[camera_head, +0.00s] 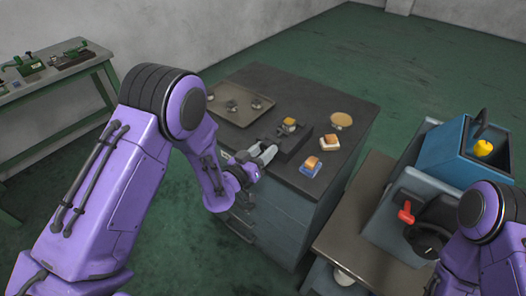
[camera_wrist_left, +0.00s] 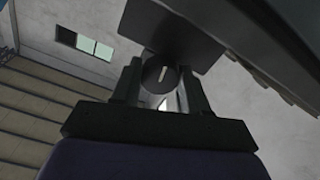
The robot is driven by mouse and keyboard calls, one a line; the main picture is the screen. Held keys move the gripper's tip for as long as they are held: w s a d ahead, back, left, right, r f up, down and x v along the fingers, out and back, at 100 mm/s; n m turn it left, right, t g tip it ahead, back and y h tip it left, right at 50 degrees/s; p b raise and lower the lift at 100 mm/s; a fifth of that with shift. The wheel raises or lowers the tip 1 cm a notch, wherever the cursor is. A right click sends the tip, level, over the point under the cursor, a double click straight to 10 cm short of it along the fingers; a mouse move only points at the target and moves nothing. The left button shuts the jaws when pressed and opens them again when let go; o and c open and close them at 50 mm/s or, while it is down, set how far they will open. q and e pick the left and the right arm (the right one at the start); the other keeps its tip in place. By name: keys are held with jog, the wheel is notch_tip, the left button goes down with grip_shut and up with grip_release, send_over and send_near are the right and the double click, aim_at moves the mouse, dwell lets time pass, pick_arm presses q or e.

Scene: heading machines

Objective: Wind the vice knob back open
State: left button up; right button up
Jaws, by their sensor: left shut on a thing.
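The dark vice (camera_head: 292,143) sits near the front edge of the dark-topped cabinet, with a small yellowish part (camera_head: 289,123) at its top. My left gripper (camera_head: 264,157) is at the vice's near end. In the left wrist view, the round dark vice knob (camera_wrist_left: 158,74) with a pale line on its face lies between the two fingers of my left gripper (camera_wrist_left: 160,88). The gripper is shut on it. The pale line stands nearly upright in that view. In the head view the gripper hides the knob.
A tray (camera_head: 262,104) with several small pieces lies at the back left of the cabinet top. A round tan item (camera_head: 341,119), a white-and-brown block (camera_head: 330,142) and a blue-and-orange block (camera_head: 311,167) stand right of the vice. A machine with a red handle (camera_head: 405,212) is at right.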

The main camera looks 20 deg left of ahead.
pick_arm(q)
jog(key=n, duration=0.3)
jog(key=shift+n, duration=0.4)
jog(key=n+b, duration=0.1)
jog(key=n, duration=0.2)
jog(key=shift+n, duration=0.3)
jog(key=n, duration=0.3)
jog(key=shift+n, duration=0.3)
jog(key=shift+r+n+b, duration=0.1)
jog(key=shift+n+b, duration=0.4)
jog(key=shift+n, duration=1.3)
jog(key=o, duration=1)
jog(key=shift+o, duration=0.2)
